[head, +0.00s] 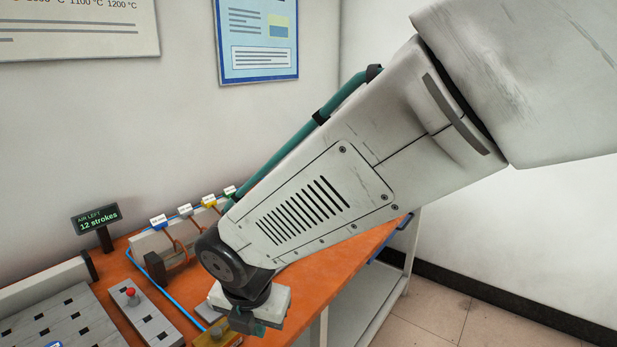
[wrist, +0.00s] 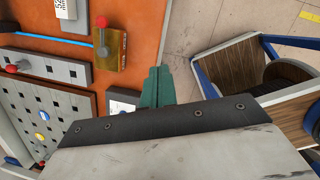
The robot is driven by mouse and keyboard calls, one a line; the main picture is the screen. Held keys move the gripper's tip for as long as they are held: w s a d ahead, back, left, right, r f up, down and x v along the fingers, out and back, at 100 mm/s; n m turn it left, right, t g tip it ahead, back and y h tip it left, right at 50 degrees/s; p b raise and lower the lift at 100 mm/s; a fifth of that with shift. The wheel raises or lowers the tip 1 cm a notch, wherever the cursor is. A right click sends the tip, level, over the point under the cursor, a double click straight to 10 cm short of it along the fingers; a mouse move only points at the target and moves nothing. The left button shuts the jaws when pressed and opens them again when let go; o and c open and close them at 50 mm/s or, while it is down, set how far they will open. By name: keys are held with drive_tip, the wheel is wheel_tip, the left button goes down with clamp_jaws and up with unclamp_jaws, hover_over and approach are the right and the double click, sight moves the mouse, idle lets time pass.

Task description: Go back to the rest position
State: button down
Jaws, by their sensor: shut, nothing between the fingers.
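My gripper (head: 252,325) hangs at the end of my arm, low in the head view, over or beside the right edge of the orange bench (head: 118,262). In the wrist view, the green fingers of my gripper (wrist: 157,72) are together with nothing between them. They point past the bench edge, beside a brass block (wrist: 109,55) with a red-knobbed lever. My arm hides much of the bench's right side in the head view.
A grey plate with a red-knobbed lever (head: 152,322) and a perforated grey plate (head: 60,325) lie on the bench. An "AIR LEFT 12 strokes" display (head: 97,218) stands behind. A wood-panelled, blue-framed piece (wrist: 230,70) stands on the floor off the bench.

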drive_tip(key=s+d+r+m, duration=0.3)
drive_tip(key=s+d+m, duration=0.1)
drive_tip(key=d+m, duration=0.7)
drive_tip(key=s+d+r+m, duration=0.4)
drive_tip(key=s+d+m, duration=0.1)
drive_tip(key=d+m, duration=0.6)
drive_tip(key=s+d+r+m+g, duration=0.1)
drive_tip(key=s+d+r+m, duration=0.3)
drive_tip(key=d+m, duration=0.7)
drive_tip(key=d, duration=0.3)
drive_tip(key=shift+s+r, duration=0.2)
